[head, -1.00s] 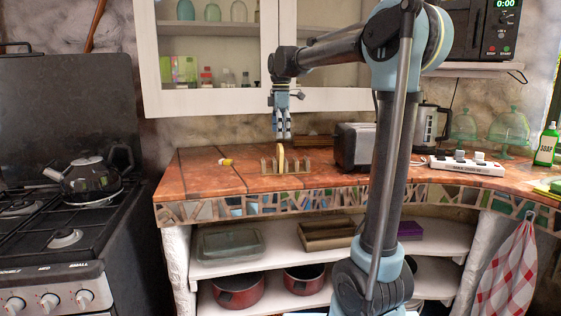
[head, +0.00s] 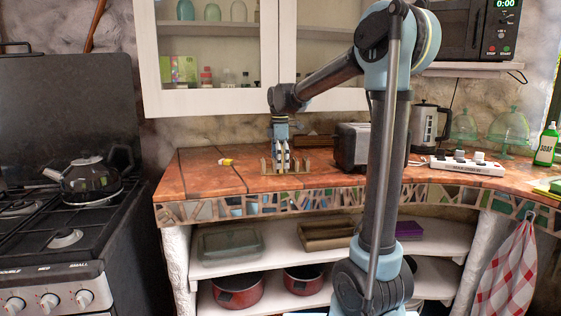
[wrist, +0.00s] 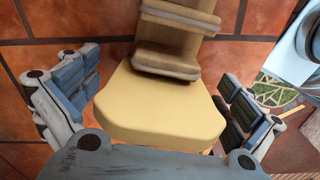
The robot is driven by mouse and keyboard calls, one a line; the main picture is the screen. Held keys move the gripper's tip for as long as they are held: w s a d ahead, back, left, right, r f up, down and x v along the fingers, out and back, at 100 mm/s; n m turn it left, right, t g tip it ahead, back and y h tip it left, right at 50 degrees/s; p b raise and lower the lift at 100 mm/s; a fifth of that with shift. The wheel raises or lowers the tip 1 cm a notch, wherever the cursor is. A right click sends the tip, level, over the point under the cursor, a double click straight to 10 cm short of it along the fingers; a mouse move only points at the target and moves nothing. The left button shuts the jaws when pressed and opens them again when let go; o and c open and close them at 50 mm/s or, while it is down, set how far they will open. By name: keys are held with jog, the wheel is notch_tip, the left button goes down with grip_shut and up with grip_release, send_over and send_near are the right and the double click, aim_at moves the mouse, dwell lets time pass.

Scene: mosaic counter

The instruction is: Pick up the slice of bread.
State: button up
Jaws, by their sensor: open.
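The slice of bread (wrist: 160,108) is pale yellow and fills the middle of the wrist view. It sits at the end of a wooden rack (wrist: 178,35). The rack (head: 267,167) also shows on the counter in the head view, where my gripper mostly hides the bread. My gripper (head: 281,168) points down at the rack. In the wrist view my gripper (wrist: 160,105) is open, with one finger on each side of the bread. A gap shows at the left finger; the right finger is very close to the bread's edge, and I cannot tell whether it touches.
A toaster (head: 354,147) stands just right of the rack, with a kettle (head: 429,127) and a white power strip (head: 468,164) beyond. A small yellow item (head: 226,162) lies to the left. A wall cabinet (head: 205,103) hangs above.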

jog(key=shift+f, duration=0.1)
jog(key=c, duration=0.8)
jog(key=shift+o, duration=0.2)
